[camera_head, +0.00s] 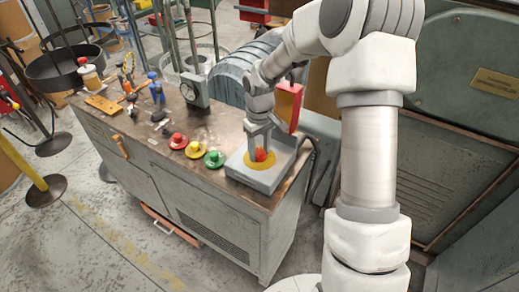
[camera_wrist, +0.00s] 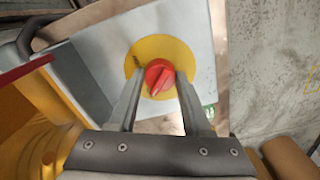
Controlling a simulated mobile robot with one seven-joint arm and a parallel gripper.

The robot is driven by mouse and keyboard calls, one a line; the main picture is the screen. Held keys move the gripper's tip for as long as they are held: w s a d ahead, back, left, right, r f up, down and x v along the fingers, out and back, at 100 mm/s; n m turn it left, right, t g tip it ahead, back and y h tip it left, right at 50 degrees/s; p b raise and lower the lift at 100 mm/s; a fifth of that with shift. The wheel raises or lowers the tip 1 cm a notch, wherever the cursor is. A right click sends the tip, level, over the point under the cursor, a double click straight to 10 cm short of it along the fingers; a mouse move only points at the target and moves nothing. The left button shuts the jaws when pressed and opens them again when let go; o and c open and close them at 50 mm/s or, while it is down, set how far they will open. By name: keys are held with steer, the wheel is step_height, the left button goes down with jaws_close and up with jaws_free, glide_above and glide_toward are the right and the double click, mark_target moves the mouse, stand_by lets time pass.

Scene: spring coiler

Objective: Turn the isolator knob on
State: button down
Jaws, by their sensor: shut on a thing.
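The isolator knob (camera_wrist: 158,77) is red and sits on a round yellow plate (camera_wrist: 177,52) on top of a grey box (camera_wrist: 88,48). In the head view the knob (camera_head: 261,155) shows at the right end of the bench top, with the grey box (camera_head: 262,179) around it. My gripper (camera_wrist: 158,84) reaches down from above with one finger on each side of the knob. It is shut on the knob. The fingers hide part of the yellow plate, and any on or off marking cannot be read.
Red (camera_head: 178,141), yellow (camera_head: 195,149) and green (camera_head: 214,159) buttons stand left of the box on the bench (camera_head: 150,135). A red box (camera_head: 288,104) stands close behind my gripper. Tools and a gauge (camera_head: 194,90) are farther left. Open floor lies in front.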

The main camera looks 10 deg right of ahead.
steer(key=shift+m, duration=0.3)
steer(key=m, duration=0.3)
steer(key=shift+m+b, duration=0.35)
steer(key=shift+m, duration=0.05)
steer(key=m, duration=0.4)
steer(key=shift+r+m, duration=0.1)
steer(key=shift+m, duration=0.2)
steer(key=m, duration=0.4)
steer(key=shift+m+p, duration=0.3)
steer(key=shift+p, duration=0.05)
steer(key=shift+m+p, duration=0.6)
steer(key=shift+m, duration=1.5)
steer(key=shift+c, duration=1.7)
jaws_free()
